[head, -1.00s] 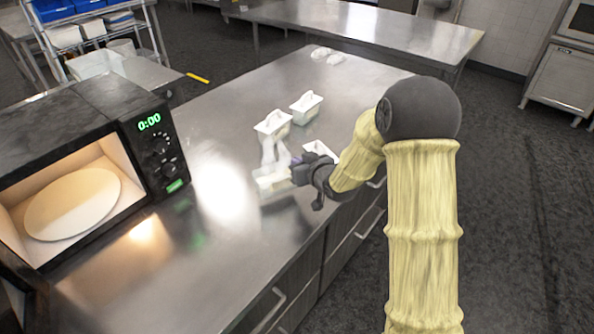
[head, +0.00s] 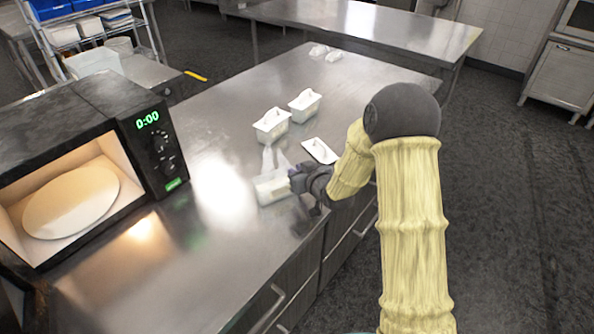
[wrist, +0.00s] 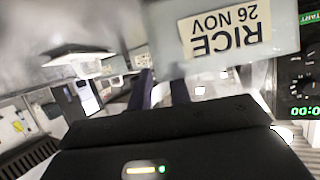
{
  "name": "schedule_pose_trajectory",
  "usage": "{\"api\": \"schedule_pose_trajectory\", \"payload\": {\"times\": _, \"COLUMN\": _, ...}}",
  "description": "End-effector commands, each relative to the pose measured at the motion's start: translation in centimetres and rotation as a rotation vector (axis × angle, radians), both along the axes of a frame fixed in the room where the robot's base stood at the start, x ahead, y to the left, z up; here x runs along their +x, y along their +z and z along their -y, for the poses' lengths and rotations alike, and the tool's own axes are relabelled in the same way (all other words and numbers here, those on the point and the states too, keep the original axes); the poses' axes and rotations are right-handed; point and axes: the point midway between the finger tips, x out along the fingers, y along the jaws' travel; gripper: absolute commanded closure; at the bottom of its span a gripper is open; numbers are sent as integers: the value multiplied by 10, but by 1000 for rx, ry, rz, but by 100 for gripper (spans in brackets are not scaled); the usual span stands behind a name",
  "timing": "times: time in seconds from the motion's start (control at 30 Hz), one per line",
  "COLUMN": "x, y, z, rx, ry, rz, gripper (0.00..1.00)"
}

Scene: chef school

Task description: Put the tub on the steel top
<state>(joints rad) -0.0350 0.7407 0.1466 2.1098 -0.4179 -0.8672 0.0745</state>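The tub (head: 272,187) is a small white, clear-sided container at the middle of the steel top (head: 220,262) in the head view. In the wrist view the tub (wrist: 228,28) is close, its label reading "RICE 26 NOV" upside down. My gripper (head: 294,178) is at its right side, with its fingers at the tub's edge. The gripper (wrist: 162,88) appears shut on the tub, though the exact contact is hidden. I cannot tell if the tub's base touches the steel.
Two similar white tubs (head: 271,124) (head: 305,105) stand behind. A flat white lid-like piece (head: 320,150) lies beside my forearm. An open microwave (head: 85,185) stands at the left. Small pale items (head: 326,53) lie at the far end. The steel between microwave and tub is clear.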

Motion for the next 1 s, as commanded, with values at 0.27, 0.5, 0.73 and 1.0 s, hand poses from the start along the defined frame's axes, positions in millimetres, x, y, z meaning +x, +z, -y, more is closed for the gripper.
{"api": "schedule_pose_trajectory", "payload": {"times": 0.27, "x": 0, "y": 1, "z": 0, "rx": 0, "ry": 0, "rz": 0, "gripper": 76}}
{"api": "schedule_pose_trajectory", "payload": {"times": 0.5, "x": -8, "y": 6, "z": 6, "rx": -1, "ry": -2, "rz": 0, "gripper": 76}}
{"api": "schedule_pose_trajectory", "payload": {"times": 0.73, "x": -40, "y": 22, "z": 25, "rx": -1, "ry": -2, "rz": 0, "gripper": 76}}
{"api": "schedule_pose_trajectory", "payload": {"times": 1.0, "x": -81, "y": 42, "z": 47, "rx": 0, "ry": 0, "rz": 1, "gripper": 76}}
